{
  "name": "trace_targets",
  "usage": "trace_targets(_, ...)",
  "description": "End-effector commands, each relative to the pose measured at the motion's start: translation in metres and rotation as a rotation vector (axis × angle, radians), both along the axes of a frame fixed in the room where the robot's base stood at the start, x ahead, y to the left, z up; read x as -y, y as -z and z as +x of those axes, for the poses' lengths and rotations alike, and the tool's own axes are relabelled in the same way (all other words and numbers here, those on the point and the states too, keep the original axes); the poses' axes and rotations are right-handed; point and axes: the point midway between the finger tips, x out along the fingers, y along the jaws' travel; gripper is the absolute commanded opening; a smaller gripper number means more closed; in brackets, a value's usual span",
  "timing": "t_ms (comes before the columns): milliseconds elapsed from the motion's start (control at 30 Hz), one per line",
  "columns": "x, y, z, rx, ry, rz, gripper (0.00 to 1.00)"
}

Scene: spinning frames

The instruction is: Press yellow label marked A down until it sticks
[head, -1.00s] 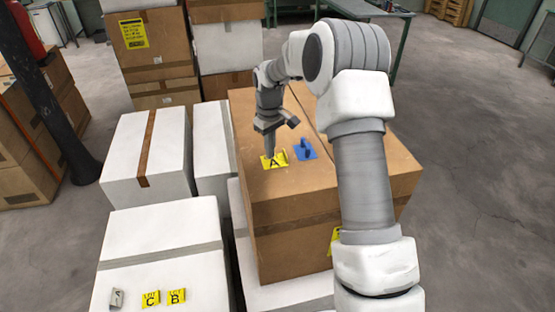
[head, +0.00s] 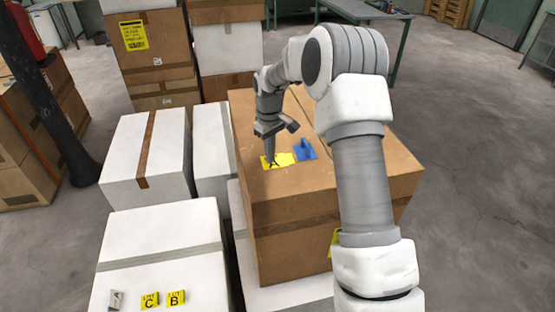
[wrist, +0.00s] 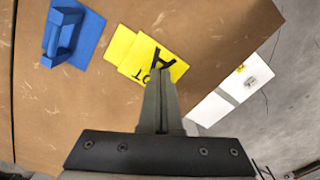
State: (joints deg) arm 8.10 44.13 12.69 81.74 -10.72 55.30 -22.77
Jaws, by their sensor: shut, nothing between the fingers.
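The yellow label marked A (head: 285,160) lies on top of the large brown box (head: 330,185). In the wrist view the label (wrist: 152,60) shows a black A, part of other lettering, and a plain yellow part at its left. My gripper (head: 272,163) points down with its fingers shut and empty, at the left part of the label in the head view. In the wrist view the fingertips (wrist: 160,76) overlap the label's lettered edge and hide some of it. I cannot tell whether they touch it.
A blue handled tool (head: 306,150) stands right beside the label. Yellow labels C (head: 150,299) and B (head: 176,298) and a small grey piece marked A (head: 116,300) are on the white box (head: 160,228) at front left.

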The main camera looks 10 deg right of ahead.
Motion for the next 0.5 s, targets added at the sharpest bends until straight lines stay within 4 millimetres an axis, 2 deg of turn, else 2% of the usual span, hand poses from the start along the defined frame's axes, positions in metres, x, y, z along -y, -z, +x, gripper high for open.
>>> trace_targets(500,0.0,-0.052,0.0,0.001,0.0,0.0,0.0)
